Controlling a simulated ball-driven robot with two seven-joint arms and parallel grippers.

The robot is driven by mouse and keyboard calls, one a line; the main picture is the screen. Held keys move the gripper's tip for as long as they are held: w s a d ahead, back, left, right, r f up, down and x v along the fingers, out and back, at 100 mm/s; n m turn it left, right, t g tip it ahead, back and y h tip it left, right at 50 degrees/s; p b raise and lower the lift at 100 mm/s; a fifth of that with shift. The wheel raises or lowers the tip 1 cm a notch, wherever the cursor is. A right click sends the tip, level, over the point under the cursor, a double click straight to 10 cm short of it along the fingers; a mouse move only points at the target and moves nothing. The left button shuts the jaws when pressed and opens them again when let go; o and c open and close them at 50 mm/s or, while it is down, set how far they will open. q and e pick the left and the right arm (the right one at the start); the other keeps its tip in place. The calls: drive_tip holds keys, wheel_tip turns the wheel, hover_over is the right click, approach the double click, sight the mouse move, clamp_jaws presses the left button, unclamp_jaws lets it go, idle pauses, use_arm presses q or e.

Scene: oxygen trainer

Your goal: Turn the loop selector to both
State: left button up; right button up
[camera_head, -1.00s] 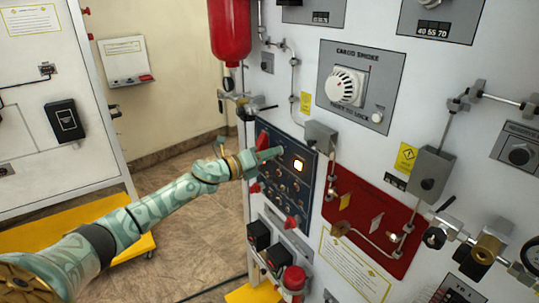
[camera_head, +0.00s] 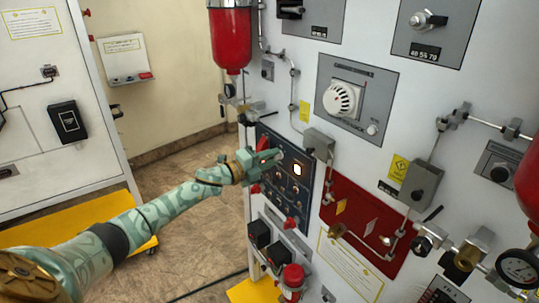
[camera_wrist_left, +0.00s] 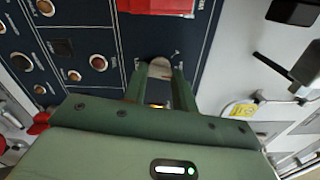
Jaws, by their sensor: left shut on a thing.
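The dark blue control panel (camera_head: 304,172) is on the white trainer wall, with small knobs, red-tipped controls and a lit square indicator (camera_head: 297,170). My left gripper (camera_head: 275,157) is at the panel's upper left part, beside that indicator. In the left wrist view my left gripper (camera_wrist_left: 160,88) is shut on a small rounded greyish knob (camera_wrist_left: 160,67) on the blue panel, which appears to be the loop selector. The fingers hide most of it, and its pointer and position labels cannot be read. My right gripper is not in view.
A red guarded control (camera_wrist_left: 157,5) is close to the fingers. A grey box (camera_head: 319,144) sticks out right of the panel, and a red bottle (camera_head: 230,40) hangs above. A red plate (camera_head: 360,215) with pipe fittings is at lower right.

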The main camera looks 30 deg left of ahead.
use_arm(q)
drive_tip(key=shift+n+p, duration=0.45)
drive_tip(key=shift+n, duration=0.55)
drive_tip(key=o, duration=1)
drive_tip(key=shift+a, duration=0.1)
drive_tip(key=v, duration=1.6)
drive_tip(key=shift+s, duration=0.2)
